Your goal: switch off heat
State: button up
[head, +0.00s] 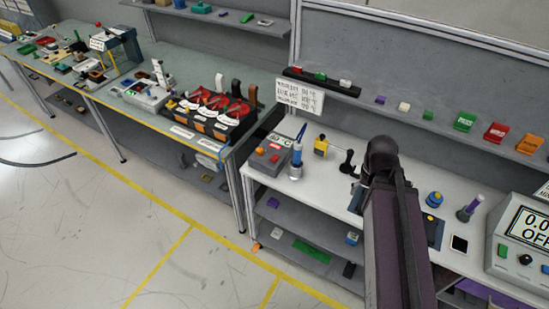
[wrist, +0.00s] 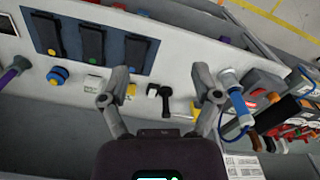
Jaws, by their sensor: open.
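No control in view carries a readable heat label. A grey control box (head: 268,155) with orange and red parts on top stands at the left end of the white bench. It also shows at the right of the wrist view (wrist: 266,84). A blue-handled tool (head: 298,150) stands upright in a holder beside it. A black lever (head: 348,162) stands on the bench; in the wrist view the lever (wrist: 167,100) lies between my fingers, with no visible contact. My gripper (wrist: 160,72) is open and empty over the bench. In the head view my arm mostly hides it.
A display box (head: 525,235) reading "OFF" stands at the right. A yellow block (head: 320,147) and a blue button (head: 434,199) stand on the bench. A blue panel with black switches (wrist: 92,44) lies left of my gripper. A shelf (head: 400,107) runs behind.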

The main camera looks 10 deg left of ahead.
jog(key=shift+f+b, duration=0.3)
jog(key=c, duration=0.7)
jog(key=shift+f+b, duration=0.35)
jog(key=shift+f, duration=0.05)
grip_shut()
notch_tip(320, 180, down, 12)
jog(key=b, duration=1.1)
jog(key=shift+r+b, duration=0.25)
jog(key=shift+b, duration=0.05)
jog(key=shift+d, duration=0.1)
